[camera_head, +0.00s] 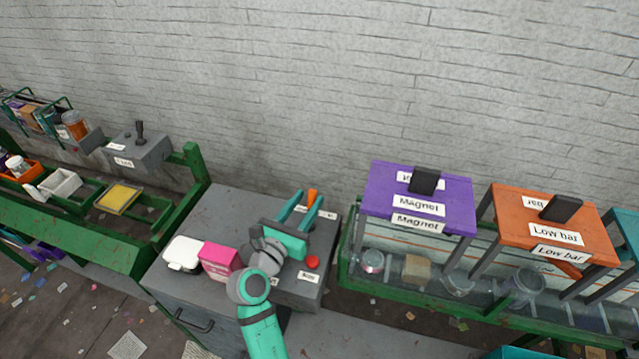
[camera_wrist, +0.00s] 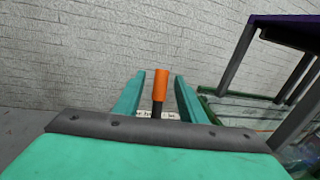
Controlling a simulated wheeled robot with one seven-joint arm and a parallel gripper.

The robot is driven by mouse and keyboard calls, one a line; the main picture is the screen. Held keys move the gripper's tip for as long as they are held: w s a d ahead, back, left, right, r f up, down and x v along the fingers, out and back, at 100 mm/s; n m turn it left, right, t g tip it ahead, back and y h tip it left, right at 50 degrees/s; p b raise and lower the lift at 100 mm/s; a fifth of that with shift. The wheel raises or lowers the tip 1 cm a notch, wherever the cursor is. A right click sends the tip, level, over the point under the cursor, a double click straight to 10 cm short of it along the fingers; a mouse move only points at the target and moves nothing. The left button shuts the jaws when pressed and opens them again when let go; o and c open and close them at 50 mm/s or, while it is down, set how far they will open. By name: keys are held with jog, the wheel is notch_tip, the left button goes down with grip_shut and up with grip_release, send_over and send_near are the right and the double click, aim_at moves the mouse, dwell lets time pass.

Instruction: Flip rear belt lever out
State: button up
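The rear belt lever has an orange handle (camera_head: 312,197) on a dark stem and stands near the back of the grey cabinet top. In the wrist view its orange handle (camera_wrist: 161,84) rises between the two teal fingers, with a partly hidden label at its base. My gripper (camera_head: 307,197) is open, its fingers on either side of the lever. I cannot tell whether either finger touches it. My wrist hides part of the cabinet top.
The grey cabinet (camera_head: 228,204) also carries a red button (camera_head: 313,262), a pink box (camera_head: 219,261) and a white container (camera_head: 183,254). A purple Magnet stand (camera_head: 376,196) and an orange Low bar stand (camera_head: 507,215) span the green-framed belt at right. A brick wall stands behind.

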jog(key=x, duration=0.7)
jog(key=shift+d, duration=0.1)
grip_shut()
